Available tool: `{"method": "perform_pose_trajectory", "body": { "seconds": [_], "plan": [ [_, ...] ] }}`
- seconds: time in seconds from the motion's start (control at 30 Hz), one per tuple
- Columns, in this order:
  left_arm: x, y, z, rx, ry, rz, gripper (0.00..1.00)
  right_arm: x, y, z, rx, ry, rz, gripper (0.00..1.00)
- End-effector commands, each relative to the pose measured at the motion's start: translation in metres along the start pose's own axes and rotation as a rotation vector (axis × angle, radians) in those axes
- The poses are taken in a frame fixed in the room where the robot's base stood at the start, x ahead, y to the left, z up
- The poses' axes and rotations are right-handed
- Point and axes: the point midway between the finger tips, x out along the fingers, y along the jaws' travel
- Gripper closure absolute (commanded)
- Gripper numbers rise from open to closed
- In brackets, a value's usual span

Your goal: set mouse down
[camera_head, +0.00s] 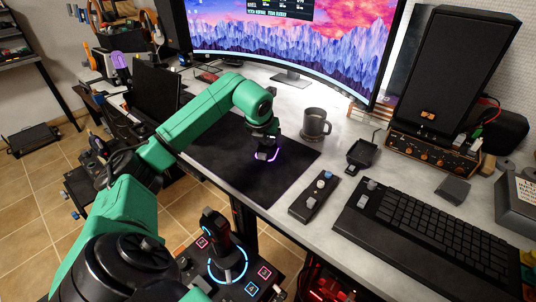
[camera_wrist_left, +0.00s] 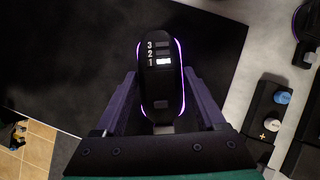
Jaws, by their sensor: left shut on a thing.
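The mouse (camera_wrist_left: 162,75) is black with glowing purple edges and the marks 3, 2, 1 on its top. In the left wrist view it lies between the two fingers of my left gripper (camera_wrist_left: 162,95), which is shut on its sides. In the head view my left gripper (camera_head: 267,146) points down over the right part of the black desk mat (camera_head: 225,165), and the purple glow of the mouse (camera_head: 268,157) shows just below it. I cannot tell whether the mouse touches the mat. My right gripper is in neither view.
A grey mug (camera_head: 314,125) stands right of the mat, with a small black tray (camera_head: 361,154) beyond it. A control box (camera_head: 313,197) and a black keyboard (camera_head: 430,230) lie at the right. The monitor (camera_head: 300,45) stands behind. The mat's left part is clear.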

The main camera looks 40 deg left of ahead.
Motion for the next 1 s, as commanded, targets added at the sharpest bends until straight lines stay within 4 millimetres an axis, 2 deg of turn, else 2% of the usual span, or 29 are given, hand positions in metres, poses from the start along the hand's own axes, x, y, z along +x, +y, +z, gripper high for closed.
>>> {"method": "perform_pose_trajectory", "body": {
  "seconds": [0.2,0.43,0.47,0.5,0.53,0.83,0.93,1.0],
  "plan": [
    [0.033,0.0,-0.019,0.001,0.001,0.0,0.88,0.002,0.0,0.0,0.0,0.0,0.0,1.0],
    [0.035,0.0,-0.02,0.0,-0.001,-0.001,0.88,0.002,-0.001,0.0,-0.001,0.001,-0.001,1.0],
    [0.036,0.0,-0.021,0.0,0.0,0.0,0.24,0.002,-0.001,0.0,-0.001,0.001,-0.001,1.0],
    [0.036,0.0,-0.021,0.0,0.0,0.0,0.09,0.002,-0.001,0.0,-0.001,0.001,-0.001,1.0],
    [0.036,0.0,-0.021,0.0,0.0,0.0,0.0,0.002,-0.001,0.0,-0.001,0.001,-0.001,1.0],
    [0.031,0.0,-0.02,0.0,-0.002,0.0,0.0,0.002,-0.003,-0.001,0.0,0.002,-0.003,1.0],
    [0.015,0.001,-0.019,0.002,-0.005,0.001,0.0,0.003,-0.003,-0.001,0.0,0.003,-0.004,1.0],
    [-0.003,0.001,-0.019,0.003,-0.006,0.002,0.0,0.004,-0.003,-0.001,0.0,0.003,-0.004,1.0]
  ]
}}
